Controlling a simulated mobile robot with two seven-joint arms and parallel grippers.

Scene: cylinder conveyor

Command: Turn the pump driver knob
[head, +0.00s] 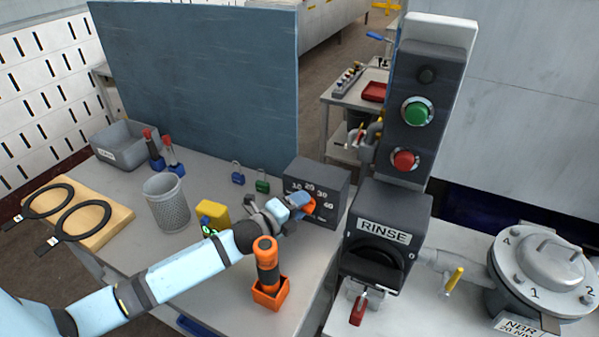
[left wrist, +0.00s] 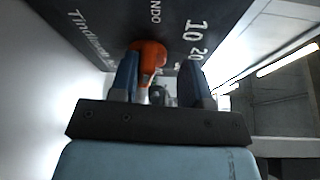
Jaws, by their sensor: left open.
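A dark grey box (head: 328,177) with white dial numbers stands on the grey table, and an orange knob (head: 310,207) sits on its front. I cannot read a pump driver label on it. In the left wrist view the orange knob (left wrist: 150,55) lies at the far end of the fingers, mostly beside the left finger and partly in the gap. My left gripper (head: 297,204) is open at the knob and hides part of it. Its fingers (left wrist: 160,75) are apart; I cannot tell whether they touch the knob. My right gripper is not in view.
An orange-handled tool in an orange holder (head: 270,292) stands just below my left wrist. A yellow block (head: 211,214) and a mesh cup (head: 166,203) are left of it. The RINSE box (head: 385,240) and button post (head: 422,100) stand close on the right.

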